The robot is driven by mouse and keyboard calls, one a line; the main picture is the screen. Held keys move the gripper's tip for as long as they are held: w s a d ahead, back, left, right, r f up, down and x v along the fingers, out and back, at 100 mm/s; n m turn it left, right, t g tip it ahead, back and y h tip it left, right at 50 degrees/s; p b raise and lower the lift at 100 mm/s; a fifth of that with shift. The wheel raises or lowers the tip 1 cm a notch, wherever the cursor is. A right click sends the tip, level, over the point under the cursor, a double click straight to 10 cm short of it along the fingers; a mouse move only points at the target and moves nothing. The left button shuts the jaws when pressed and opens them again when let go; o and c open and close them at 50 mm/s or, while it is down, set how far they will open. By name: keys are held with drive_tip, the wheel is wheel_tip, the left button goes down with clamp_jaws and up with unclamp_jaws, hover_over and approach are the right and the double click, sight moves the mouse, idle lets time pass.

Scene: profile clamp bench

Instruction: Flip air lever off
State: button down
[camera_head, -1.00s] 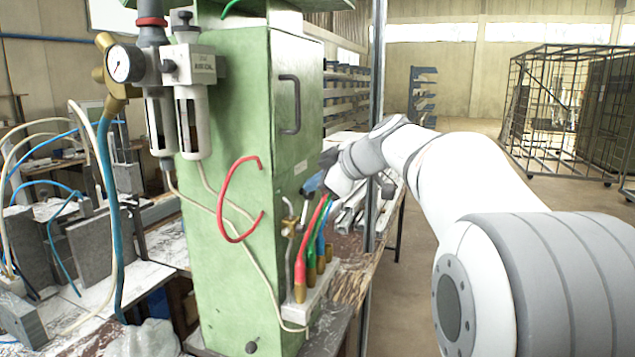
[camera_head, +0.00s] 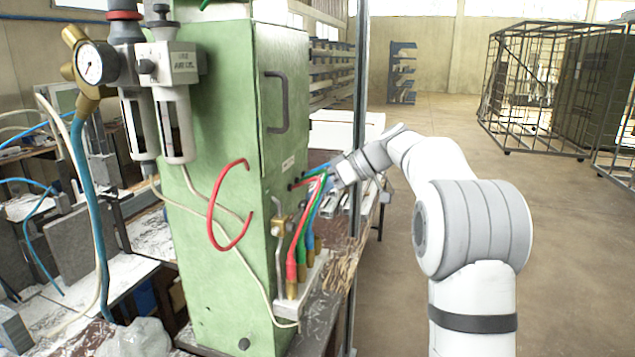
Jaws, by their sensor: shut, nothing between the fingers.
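A small brass valve (camera_head: 282,222) sits on the right side of the green cabinet (camera_head: 215,110), above a metal pipe. Its lever is too small to make out clearly, so I cannot tell its position. My gripper (camera_head: 332,172) is small in the picture, to the upper right of the valve and apart from it. It is near the upper bends of the red, green and blue hoses (camera_head: 300,240), which partly cover its tip. It is shut and holds nothing that I can see.
A pressure gauge (camera_head: 92,64) and filter bowls (camera_head: 178,120) are on the cabinet's left. A red hose loop (camera_head: 212,205) sticks out in front. A metal post (camera_head: 360,120) stands behind my gripper. The floor on the right is free up to the wire cages (camera_head: 530,90).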

drive_tip(key=shift+w+a+f+m+g+y, duration=0.2)
drive_tip(key=shift+w+f+m+g+y, duration=0.1)
drive_tip(key=shift+f+g, duration=0.25)
drive_tip(key=shift+f, duration=0.1)
drive_tip(key=w+a+r+p+v, duration=0.1)
drive_tip(key=r+p+v, duration=0.1)
drive_tip(key=v, duration=1.1)
drive_tip(key=shift+a, duration=0.2)
drive_tip(key=shift+r, duration=0.1)
